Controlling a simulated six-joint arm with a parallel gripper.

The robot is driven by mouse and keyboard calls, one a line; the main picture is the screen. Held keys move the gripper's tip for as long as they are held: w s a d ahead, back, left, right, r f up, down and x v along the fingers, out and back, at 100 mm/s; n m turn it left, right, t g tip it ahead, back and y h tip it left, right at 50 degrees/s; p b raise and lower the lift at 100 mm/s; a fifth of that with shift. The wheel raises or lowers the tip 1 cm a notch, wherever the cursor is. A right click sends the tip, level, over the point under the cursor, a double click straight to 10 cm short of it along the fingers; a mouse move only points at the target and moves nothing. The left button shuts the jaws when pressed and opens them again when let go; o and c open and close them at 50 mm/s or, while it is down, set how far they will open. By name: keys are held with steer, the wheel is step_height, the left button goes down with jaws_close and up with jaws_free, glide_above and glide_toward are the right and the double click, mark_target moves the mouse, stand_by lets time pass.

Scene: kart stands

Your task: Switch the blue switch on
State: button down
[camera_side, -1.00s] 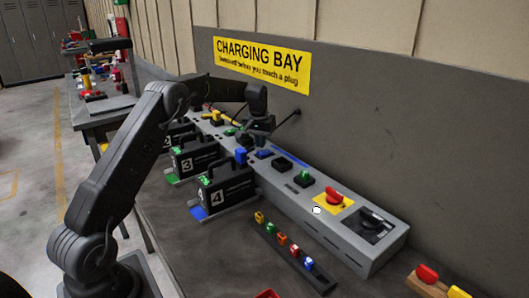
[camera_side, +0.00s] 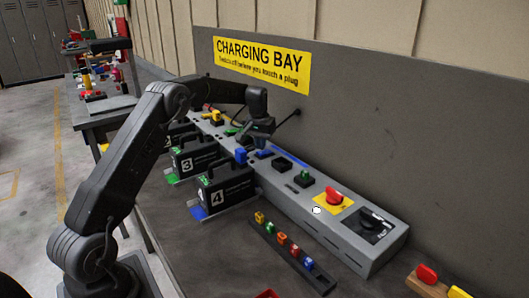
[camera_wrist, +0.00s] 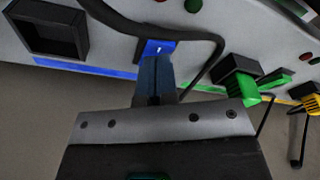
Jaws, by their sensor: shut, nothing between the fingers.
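The blue switch (camera_wrist: 155,47) sits on the grey charging panel, with a white mark showing on its face in the wrist view. In the side view a small blue part (camera_side: 263,154) shows on the panel just below my gripper; I take it for the same switch. My gripper (camera_wrist: 155,84) is shut and empty. Its fingertips point at the switch and overlap its near edge in the wrist view; I cannot tell whether they touch. In the side view my gripper (camera_side: 260,138) is low over the panel. The switch's lower part is hidden by the fingers.
A dark cable (camera_wrist: 206,50) curves close to the fingers. A green plug (camera_wrist: 240,88) and a black socket (camera_wrist: 48,30) flank the switch. Black battery cases (camera_side: 228,188) stand in front of the panel. A red knob (camera_side: 333,195) is farther right.

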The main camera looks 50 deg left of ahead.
steer(key=shift+f, duration=0.8)
stand_by(0.4)
steer(key=shift+r, duration=3.45)
steer(key=shift+r, duration=0.1)
